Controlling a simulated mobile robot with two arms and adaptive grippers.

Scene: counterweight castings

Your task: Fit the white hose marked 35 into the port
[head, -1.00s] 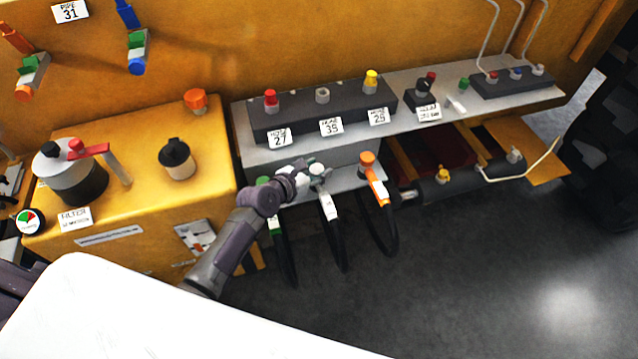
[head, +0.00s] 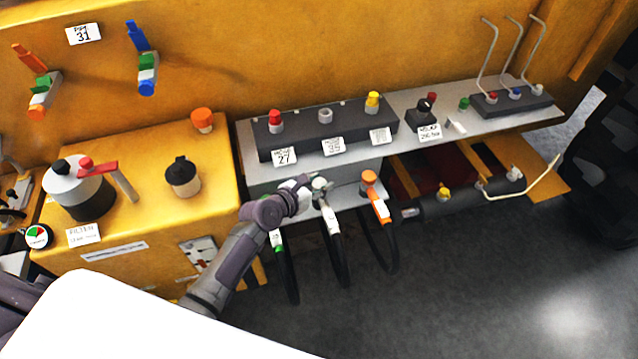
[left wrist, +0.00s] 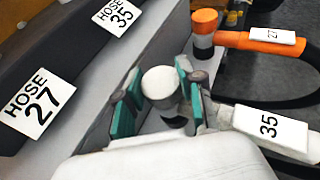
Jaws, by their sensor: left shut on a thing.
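The white hose (head: 334,222) has a white end cap and a 35 tag; in the left wrist view its tagged body (left wrist: 268,130) runs off to the right. My left gripper (head: 314,187) is shut on its end, with teal finger pads (left wrist: 160,95) on either side of the cap (left wrist: 160,84). The hose end is at the grey front ledge; a gap beneath it is hard to judge. The white port (head: 325,116) stands on the dark block behind the HOSE 35 label (head: 333,147), apart from the hose. My right gripper is out of view.
An orange hose (head: 379,207) stands close to the right. A green-marked hose (head: 277,241) is to the left, its top hidden by my arm. A red port (head: 275,120) and a yellow port (head: 373,101) flank the white port.

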